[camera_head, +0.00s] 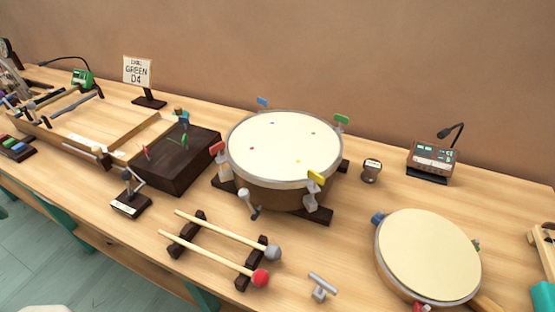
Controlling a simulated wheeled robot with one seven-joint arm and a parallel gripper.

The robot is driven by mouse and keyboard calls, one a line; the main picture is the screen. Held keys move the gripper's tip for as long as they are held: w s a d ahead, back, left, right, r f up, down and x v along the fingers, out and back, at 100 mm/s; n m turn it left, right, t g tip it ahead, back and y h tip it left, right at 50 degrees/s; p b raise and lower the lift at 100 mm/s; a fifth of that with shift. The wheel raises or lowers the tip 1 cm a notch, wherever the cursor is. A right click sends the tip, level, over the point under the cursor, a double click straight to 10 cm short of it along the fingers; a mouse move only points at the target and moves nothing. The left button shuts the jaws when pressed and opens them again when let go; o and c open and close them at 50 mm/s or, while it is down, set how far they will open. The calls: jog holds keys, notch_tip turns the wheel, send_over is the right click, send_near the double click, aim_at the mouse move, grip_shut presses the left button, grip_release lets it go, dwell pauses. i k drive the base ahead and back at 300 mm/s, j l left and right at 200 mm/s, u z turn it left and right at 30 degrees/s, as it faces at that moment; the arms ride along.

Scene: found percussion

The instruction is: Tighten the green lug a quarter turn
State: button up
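A large drum (268,150) with a cream skin stands on a dark cradle in the middle of the bench. Coloured lugs sit around its rim. The green lug (341,120) is at the back right, its tab above the rim and its lower part hidden behind the drum. A yellow lug (315,178) is at the front right, a red lug (217,147) at the left and a blue lug (262,103) at the back. A grey T-shaped key (321,286) stands on the bench in front of the drum. My gripper is not in view.
Two mallets (222,231) lie on dark rests at the front. A smaller drum (428,256) lies at the right. A meter with a microphone (432,161) and a small dark cup (371,170) stand behind it. A dark box (175,158) and a wooden tray (70,145) are at the left.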

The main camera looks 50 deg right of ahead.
aim_at(342, 120)
jog(key=k+l+z, duration=0.1)
jog(key=z, duration=1.1)
